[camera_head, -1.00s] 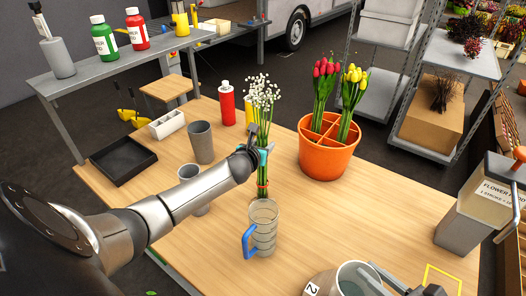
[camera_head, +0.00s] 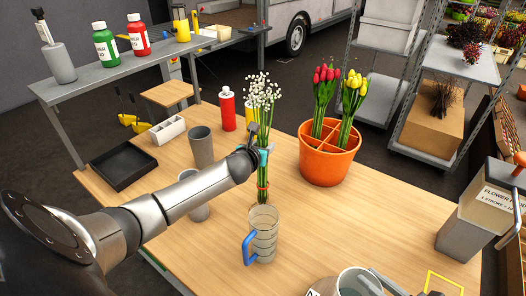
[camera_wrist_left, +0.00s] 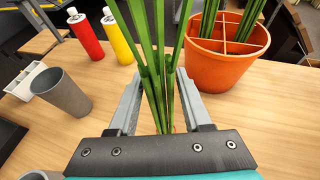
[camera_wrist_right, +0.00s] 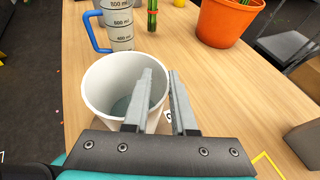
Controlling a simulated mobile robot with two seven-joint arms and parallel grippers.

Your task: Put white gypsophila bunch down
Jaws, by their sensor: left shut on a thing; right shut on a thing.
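The white gypsophila bunch (camera_head: 263,92) stands upright in my left gripper (camera_head: 262,150), with an orange-red band low on its green stems. In the left wrist view the stems (camera_wrist_left: 158,70) pass between the fingers of the gripper (camera_wrist_left: 155,100). The stem ends are near the clear measuring jug (camera_head: 263,240) with a blue handle; I cannot tell whether they touch the table. My right gripper (camera_wrist_right: 160,100) is shut on the rim of a white container (camera_wrist_right: 100,85) at the table's front edge.
An orange divided pot (camera_head: 325,163) holds red tulips (camera_head: 325,85) and yellow tulips (camera_head: 353,92). Grey cups (camera_head: 201,147), a black tray (camera_head: 123,164), a red bottle (camera_head: 227,108) and a yellow bottle (camera_wrist_left: 116,38) stand left.

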